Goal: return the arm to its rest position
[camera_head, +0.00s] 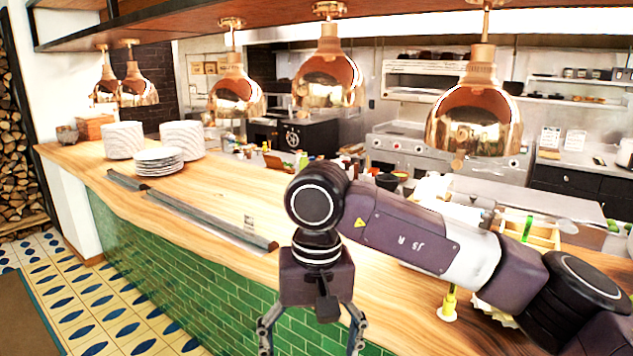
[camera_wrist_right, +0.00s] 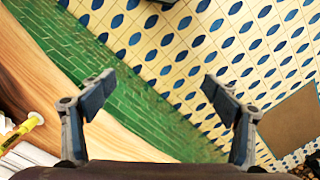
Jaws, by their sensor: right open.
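My right arm reaches in from the right in the head view, over the wooden counter (camera_head: 225,186). Its gripper (camera_head: 311,340) points down in front of the counter's green tiled face, with the fingertips cut off by the bottom edge. In the right wrist view the two fingers of the right gripper (camera_wrist_right: 161,90) are spread wide with nothing between them. Beyond them are the green tiles (camera_wrist_right: 90,70) and the patterned floor (camera_wrist_right: 190,50). My left gripper does not show in either view.
Copper heat lamps (camera_head: 474,118) hang above the counter. Stacked white plates (camera_head: 158,161) stand at its far left end. A yellow bottle-like item (camera_head: 449,303) stands on the counter beneath my right arm. It also appears at the left of the wrist view (camera_wrist_right: 22,130). The floor in front is clear.

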